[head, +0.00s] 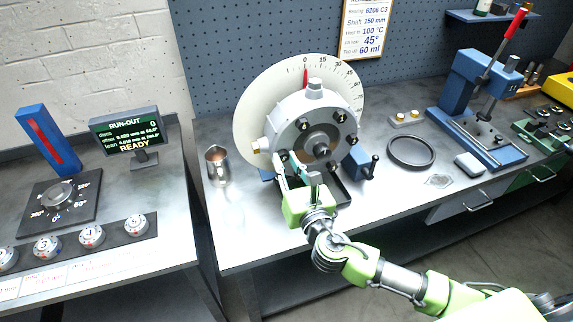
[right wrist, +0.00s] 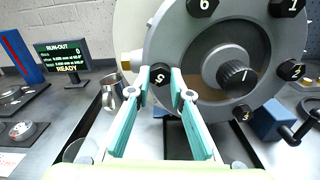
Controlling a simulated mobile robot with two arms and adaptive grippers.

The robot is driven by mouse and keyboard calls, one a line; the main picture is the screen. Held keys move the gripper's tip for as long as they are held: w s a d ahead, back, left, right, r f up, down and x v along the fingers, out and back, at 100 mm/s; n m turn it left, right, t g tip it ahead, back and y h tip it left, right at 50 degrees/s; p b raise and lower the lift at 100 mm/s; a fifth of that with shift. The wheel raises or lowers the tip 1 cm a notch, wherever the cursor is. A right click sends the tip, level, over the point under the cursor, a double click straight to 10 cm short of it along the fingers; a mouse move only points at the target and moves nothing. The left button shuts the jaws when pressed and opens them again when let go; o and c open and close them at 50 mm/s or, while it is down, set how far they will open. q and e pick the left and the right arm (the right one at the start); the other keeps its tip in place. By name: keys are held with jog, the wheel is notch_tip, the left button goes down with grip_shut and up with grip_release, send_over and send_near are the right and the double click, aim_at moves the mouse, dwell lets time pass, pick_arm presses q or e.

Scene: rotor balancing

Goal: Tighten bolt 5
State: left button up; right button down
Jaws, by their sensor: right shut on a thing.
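The round grey housing (head: 313,113) stands upright in front of a white dial plate (head: 257,93), with several black hex bolts around its face. Bolt 5 (right wrist: 160,76), a black head with a pale number, sits at the lower left of the face in the right wrist view. My right gripper (right wrist: 160,80) has its teal fingertips on either side of this bolt head and is shut on it. In the head view the right gripper (head: 289,166) reaches up from below to the housing's lower left. My left gripper is not in view.
A metal jug (head: 217,166) stands left of the housing. A blue block with a crank (head: 362,164) is at its right, then a black ring (head: 411,152) and a blue press (head: 470,95). The run-out display (head: 126,133) reads READY. The bench front is mostly clear.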

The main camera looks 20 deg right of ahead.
jog(key=m+b, duration=0.1)
jog(key=m, duration=0.2)
jog(key=shift+m, duration=0.4)
jog(key=m, duration=0.3)
jog(key=shift+m+b, duration=0.3)
jog(key=shift+b, duration=0.1)
jog(key=m, duration=0.3)
jog(key=shift+m+b, duration=0.35)
jog(key=shift+m, duration=0.05)
jog(key=m, duration=0.3)
jog(key=shift+m, duration=0.3)
jog(key=m, duration=0.3)
jog(key=shift+m, duration=0.3)
jog(key=m, duration=0.3)
jog(key=shift+m, duration=0.3)
jog(key=m, duration=0.3)
jog(key=shift+r+p, duration=0.1)
jog(key=shift+p, duration=0.25)
jog(key=shift+m+p, duration=0.4)
jog(key=shift+m, duration=1.3)
